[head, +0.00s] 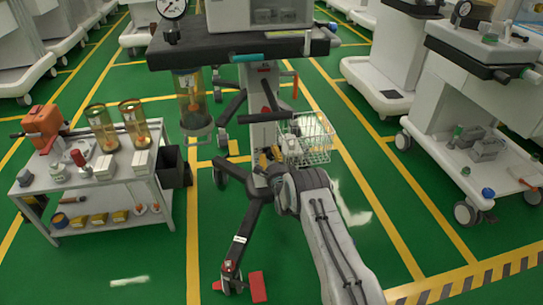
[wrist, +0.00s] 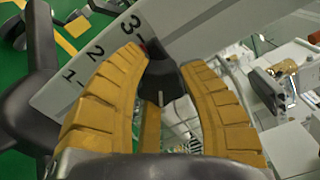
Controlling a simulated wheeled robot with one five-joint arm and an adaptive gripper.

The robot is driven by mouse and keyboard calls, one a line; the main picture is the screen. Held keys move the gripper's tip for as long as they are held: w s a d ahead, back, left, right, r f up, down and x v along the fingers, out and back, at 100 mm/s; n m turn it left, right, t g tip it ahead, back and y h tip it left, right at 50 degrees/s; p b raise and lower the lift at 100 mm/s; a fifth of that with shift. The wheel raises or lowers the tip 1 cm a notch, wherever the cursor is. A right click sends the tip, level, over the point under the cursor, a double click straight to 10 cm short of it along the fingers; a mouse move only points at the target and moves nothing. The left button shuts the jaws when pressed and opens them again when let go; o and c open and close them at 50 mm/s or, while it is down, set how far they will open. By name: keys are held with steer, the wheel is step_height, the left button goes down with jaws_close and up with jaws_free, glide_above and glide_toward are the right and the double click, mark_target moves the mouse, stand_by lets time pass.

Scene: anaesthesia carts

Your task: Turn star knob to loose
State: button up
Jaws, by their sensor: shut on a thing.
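My gripper (wrist: 164,62) has yellow ridged fingers, closed around a dark knob (wrist: 163,82) with a short pale line on it. In the head view my gripper (head: 270,157) is at the lower part of a cart's grey column (head: 262,135); the knob is not distinguishable there.
A white wire basket (head: 308,140) hangs right of the column. Dark bars (head: 269,95) stick out above my gripper, and dark base legs (head: 255,212) spread below. A loaded trolley (head: 95,190) stands left.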

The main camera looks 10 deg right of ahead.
steer(key=shift+a+r+n, duration=0.1)
steer(key=shift+n, duration=0.5)
steer(key=o, duration=1.2)
steer(key=shift+s, duration=3.95)
